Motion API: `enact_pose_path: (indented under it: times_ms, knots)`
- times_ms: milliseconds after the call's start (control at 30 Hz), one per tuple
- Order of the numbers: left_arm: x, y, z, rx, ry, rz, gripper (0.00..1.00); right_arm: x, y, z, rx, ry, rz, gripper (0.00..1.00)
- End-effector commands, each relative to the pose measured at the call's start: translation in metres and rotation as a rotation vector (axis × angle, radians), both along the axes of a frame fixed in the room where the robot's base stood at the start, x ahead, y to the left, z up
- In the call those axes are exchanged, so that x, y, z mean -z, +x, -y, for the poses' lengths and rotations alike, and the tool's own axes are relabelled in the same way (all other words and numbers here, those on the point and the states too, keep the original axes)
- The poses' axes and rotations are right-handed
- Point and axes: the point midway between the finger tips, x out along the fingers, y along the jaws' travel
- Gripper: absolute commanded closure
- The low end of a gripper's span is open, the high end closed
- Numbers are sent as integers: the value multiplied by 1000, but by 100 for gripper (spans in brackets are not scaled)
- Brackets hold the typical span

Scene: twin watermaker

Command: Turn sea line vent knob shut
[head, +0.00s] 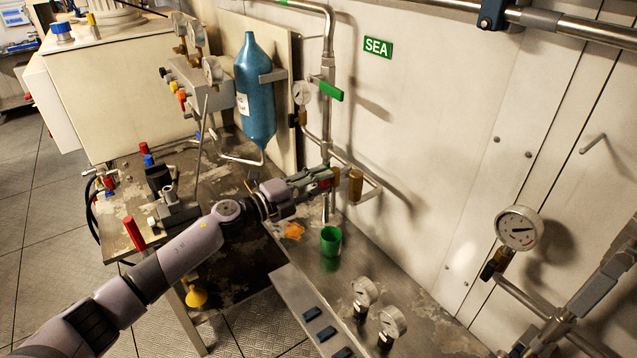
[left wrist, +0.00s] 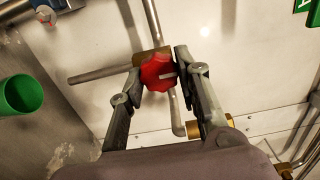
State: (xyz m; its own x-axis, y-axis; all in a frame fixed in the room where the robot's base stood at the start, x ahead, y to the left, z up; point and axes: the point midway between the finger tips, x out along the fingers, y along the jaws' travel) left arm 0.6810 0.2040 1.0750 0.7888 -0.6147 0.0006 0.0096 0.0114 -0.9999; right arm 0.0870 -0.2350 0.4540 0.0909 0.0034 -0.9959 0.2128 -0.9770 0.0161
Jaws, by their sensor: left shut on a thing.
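The red vent knob (left wrist: 157,72) sits on a brass fitting on the sea line pipework, under the green SEA sign (head: 377,47). In the head view only a little of the knob (head: 325,180) shows, mostly hidden by the fingers. My left gripper (head: 322,177) reaches in from the left. In the left wrist view the left gripper (left wrist: 159,66) has a finger on each side of the knob and is shut on it. The knob's pale pointer mark faces right in that view. My right gripper does not show clearly.
A green cup (head: 331,241) stands on the bench below the knob. Two gauges (head: 365,291) stand nearer on the bench. A brass fitting (head: 355,186) is close on the right.

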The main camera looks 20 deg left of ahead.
Motion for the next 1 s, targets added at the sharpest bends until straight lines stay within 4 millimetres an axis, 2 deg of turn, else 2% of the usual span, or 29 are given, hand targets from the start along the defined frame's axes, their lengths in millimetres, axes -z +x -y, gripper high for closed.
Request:
enact_pose_path:
  times_ms: [167, 200, 433, 767, 867, 1000]
  knots:
    - [1, -1, 0, 2, 3, -1, 97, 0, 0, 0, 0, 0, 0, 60]
    - [1, -1, 0, 2, 3, -1, 67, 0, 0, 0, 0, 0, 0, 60]
    - [1, 0, 0, 1, 2, -1, 51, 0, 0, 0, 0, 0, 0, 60]
    - [1, -1, -1, 0, 1, -1, 50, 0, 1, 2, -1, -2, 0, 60]
    - [2, -7, -6, -1, 2, -2, 50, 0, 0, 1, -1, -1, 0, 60]
    - [3, -27, -21, 0, 4, -4, 50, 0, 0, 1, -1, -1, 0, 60]
